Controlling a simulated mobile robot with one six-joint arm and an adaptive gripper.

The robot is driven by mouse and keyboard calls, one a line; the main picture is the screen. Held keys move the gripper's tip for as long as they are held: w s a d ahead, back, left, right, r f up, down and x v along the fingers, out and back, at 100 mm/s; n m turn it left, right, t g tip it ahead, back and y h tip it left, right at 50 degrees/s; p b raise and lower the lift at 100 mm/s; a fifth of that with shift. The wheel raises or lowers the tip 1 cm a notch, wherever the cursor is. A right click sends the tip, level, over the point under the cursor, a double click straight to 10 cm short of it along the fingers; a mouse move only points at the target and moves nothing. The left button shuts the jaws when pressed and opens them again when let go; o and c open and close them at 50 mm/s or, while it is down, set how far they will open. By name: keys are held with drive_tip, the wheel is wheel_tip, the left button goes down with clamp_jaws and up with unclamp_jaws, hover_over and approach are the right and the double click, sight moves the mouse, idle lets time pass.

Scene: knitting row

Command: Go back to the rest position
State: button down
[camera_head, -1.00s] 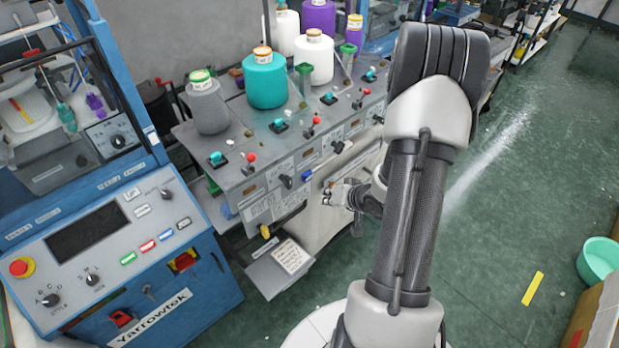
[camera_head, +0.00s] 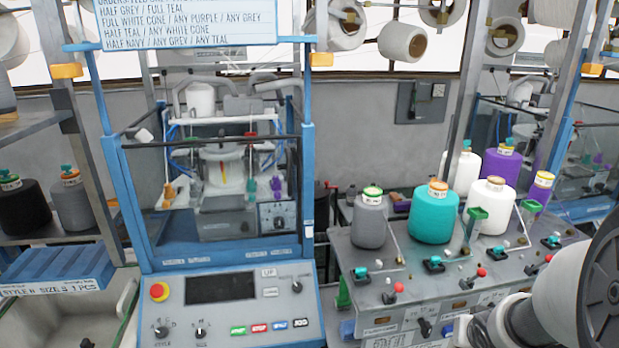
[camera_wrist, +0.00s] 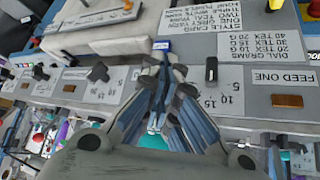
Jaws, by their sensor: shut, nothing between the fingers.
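My gripper (camera_wrist: 163,78) shows in the wrist view with its fingers drawn together and nothing between them. It is in front of a grey panel (camera_wrist: 228,103) with printed labels, small black knobs and brown plates. I cannot tell whether the fingertips touch the panel. In the head view, part of my arm shows at the lower right edge; the gripper itself cannot be made out there.
In the head view, the bench (camera_head: 372,258) at right carries a grey cone (camera_head: 369,226), a teal cone (camera_head: 433,217), white cones and a purple cone, with switches in front. The blue-framed machine (camera_head: 232,307) stands at centre-left. Shelves with cones (camera_head: 72,207) are at far left.

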drive_tip(key=s+a+r+n+g+y+b, duration=0.1)
drive_tip(key=s+a+r+n+b, duration=0.1)
drive_tip(key=s+a, duration=0.7)
drive_tip(key=s+a+r+n+g+y+b, duration=0.1)
drive_tip(key=s+a+r+b, duration=0.3)
drive_tip(key=s+a, duration=0.5)
drive_tip(key=a+n+y, duration=0.1)
drive_tip(key=a, duration=0.3)
drive_tip(key=shift+a+n, duration=0.3)
drive_tip(key=shift+n, duration=0.1)
